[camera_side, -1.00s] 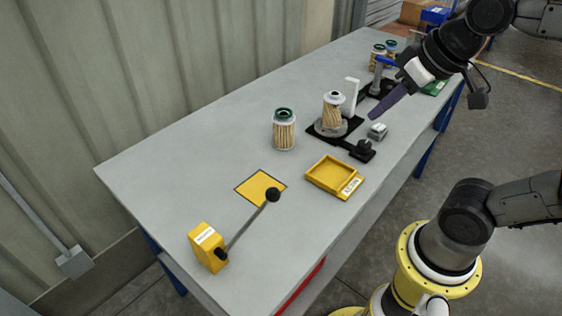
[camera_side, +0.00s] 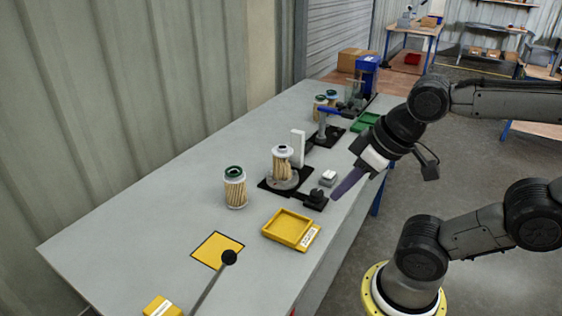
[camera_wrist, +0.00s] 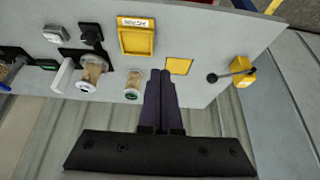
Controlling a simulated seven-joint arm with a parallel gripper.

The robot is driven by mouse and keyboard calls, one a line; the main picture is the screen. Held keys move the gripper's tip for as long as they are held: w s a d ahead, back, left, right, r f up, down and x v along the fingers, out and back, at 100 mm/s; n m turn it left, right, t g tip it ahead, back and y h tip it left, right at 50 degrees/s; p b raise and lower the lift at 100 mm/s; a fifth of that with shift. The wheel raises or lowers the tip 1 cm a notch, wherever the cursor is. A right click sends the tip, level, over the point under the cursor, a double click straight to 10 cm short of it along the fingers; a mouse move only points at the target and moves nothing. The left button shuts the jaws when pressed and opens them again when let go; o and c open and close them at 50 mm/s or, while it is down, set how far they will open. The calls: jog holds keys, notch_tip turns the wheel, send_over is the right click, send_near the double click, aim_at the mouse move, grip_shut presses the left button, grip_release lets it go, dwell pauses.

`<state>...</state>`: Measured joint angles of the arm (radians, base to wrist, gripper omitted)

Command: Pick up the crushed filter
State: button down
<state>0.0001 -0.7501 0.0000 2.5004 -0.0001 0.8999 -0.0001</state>
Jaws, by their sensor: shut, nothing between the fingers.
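A pleated filter with a green cap (camera_side: 235,188) stands upright by itself on the grey bench. A second pleated filter with a pale cap (camera_side: 282,162) stands on the round plate of a black fixture. Two more filters (camera_side: 320,106) stand at the back, partly hidden. I cannot tell for sure from these views which one is crushed. My gripper (camera_side: 337,196) is shut and empty, its purple fingers pointing down over the bench's front side, right of the fixture. In the wrist view my gripper (camera_wrist: 161,73) shows closed fingers, with the green-capped filter (camera_wrist: 132,84) left of them.
A yellow tray (camera_side: 287,230) with a label lies in front of the fixture. A yellow square (camera_side: 217,250) and a lever with a black ball (camera_side: 229,257) are nearer. A grey block (camera_side: 327,178) and a black knob (camera_side: 316,198) are close to my fingertips. A green tray (camera_side: 366,121) lies farther back.

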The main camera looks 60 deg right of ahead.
grip_release()
dwell(0.5)
